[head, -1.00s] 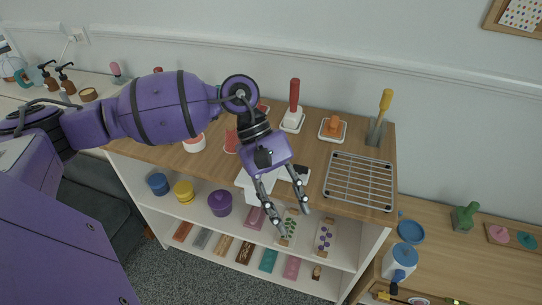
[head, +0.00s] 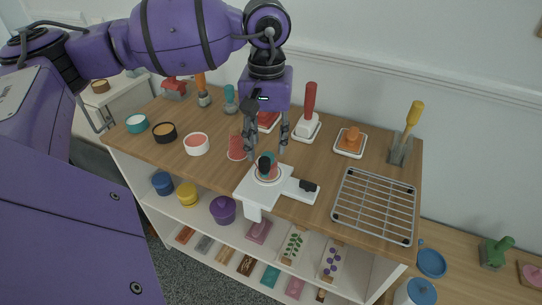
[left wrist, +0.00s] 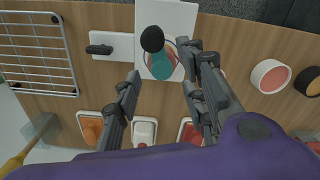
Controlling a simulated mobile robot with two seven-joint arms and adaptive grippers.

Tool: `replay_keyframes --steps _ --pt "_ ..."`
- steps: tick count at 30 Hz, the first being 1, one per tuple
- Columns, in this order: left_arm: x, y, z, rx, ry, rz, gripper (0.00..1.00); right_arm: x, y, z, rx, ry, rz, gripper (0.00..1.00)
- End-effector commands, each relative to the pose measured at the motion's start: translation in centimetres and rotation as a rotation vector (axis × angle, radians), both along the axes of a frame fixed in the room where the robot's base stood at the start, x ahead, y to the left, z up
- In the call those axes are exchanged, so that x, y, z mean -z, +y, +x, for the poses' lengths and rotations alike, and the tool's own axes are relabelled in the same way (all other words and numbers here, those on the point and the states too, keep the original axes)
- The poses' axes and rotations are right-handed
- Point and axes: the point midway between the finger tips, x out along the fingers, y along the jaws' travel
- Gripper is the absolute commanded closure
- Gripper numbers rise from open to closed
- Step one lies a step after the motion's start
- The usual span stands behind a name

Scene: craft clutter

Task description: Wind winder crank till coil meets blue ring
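The winder is a white board (head: 250,187) at the front edge of the wooden top. Its round plate carries a teal and reddish hub (head: 272,172) and a black crank knob (head: 265,163). The left wrist view shows the black knob (left wrist: 152,39), the teal part (left wrist: 160,66) and the white board (left wrist: 176,14). My right gripper is not in view.
A wire rack (head: 375,205) lies to the right. Behind stand a red-handled stamp (head: 309,105), an orange-knobbed piece (head: 350,140) and a yellow-handled tool (head: 411,118).

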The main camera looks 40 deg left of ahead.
Motion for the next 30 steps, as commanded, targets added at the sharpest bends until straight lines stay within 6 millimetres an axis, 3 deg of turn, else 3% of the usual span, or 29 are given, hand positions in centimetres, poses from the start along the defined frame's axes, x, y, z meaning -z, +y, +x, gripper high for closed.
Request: replay_keyframes --steps 3,9,21,30 --pt "2.2 0.0 -0.1 0.0 0.004 0.0 0.62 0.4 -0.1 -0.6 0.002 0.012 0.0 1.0" --pt "4.9 0.0 0.0 0.0 0.002 -0.001 0.62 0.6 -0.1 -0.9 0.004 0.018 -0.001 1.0" --pt "5.8 0.0 0.0 0.0 0.0 -0.001 0.62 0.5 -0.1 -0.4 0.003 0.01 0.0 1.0" --pt "5.7 0.0 0.0 0.0 0.0 0.0 1.0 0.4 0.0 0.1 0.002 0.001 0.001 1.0"
